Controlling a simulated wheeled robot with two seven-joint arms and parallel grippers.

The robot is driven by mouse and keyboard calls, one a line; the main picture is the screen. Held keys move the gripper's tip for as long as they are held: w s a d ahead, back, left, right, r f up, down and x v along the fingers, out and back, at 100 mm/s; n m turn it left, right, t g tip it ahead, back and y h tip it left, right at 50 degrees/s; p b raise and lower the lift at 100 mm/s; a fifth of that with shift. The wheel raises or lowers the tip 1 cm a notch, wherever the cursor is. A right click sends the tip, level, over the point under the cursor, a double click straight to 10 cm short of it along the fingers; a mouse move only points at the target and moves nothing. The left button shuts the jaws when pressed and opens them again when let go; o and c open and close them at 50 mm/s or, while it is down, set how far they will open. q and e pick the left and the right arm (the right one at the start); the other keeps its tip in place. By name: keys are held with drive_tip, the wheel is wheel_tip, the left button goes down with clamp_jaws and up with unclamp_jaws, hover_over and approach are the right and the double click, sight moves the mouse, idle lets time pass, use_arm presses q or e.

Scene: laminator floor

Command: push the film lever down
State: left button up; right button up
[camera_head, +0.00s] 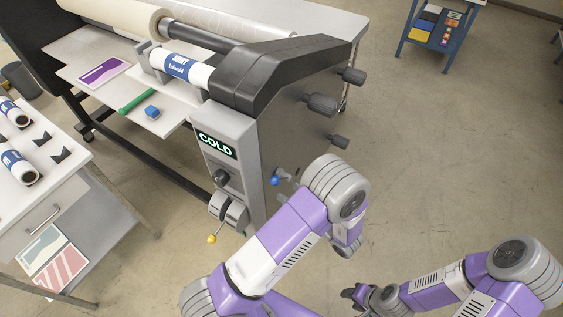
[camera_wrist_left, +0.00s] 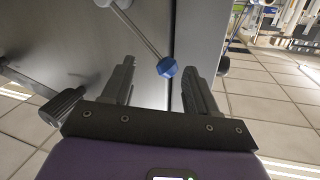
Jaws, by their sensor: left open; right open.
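A lever with a blue knob (camera_head: 275,181) stands out from the side of the laminator (camera_head: 285,125), low near its front edge. In the left wrist view its thin rod runs from a grey pivot down to the blue knob (camera_wrist_left: 167,67). My left gripper (camera_wrist_left: 160,70) is open, with the knob in line with the gap between its fingers; contact cannot be told. In the head view my left arm mostly hides that gripper. A second lever with a yellow knob (camera_head: 212,239) is on the laminator's front. My right gripper (camera_head: 352,295) is open and empty, low over the floor.
Dark knobs (camera_head: 321,103) stick out of the laminator's side above the blue lever. A green-lit COLD display (camera_head: 217,146) is on its front. A white side table (camera_head: 62,195) with film rolls stands at left. The floor (camera_head: 440,150) to the right is clear.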

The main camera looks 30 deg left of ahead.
sight(275, 180)
use_arm(q)
drive_tip(key=shift+s+r+n+g+y, duration=0.15)
drive_tip(key=shift+r+y, duration=0.15)
drive_tip(key=shift+r, duration=0.25)
drive_tip(key=shift+s+r+n+g+y, duration=0.15)
drive_tip(key=shift+r+y, duration=0.15)
drive_tip(key=shift+r, duration=0.2)
drive_tip(key=p+x, duration=0.1)
drive_tip(key=x, duration=0.6)
drive_tip(key=shift+f+p, duration=0.1)
drive_tip(key=shift+p, duration=0.25)
clamp_jaws()
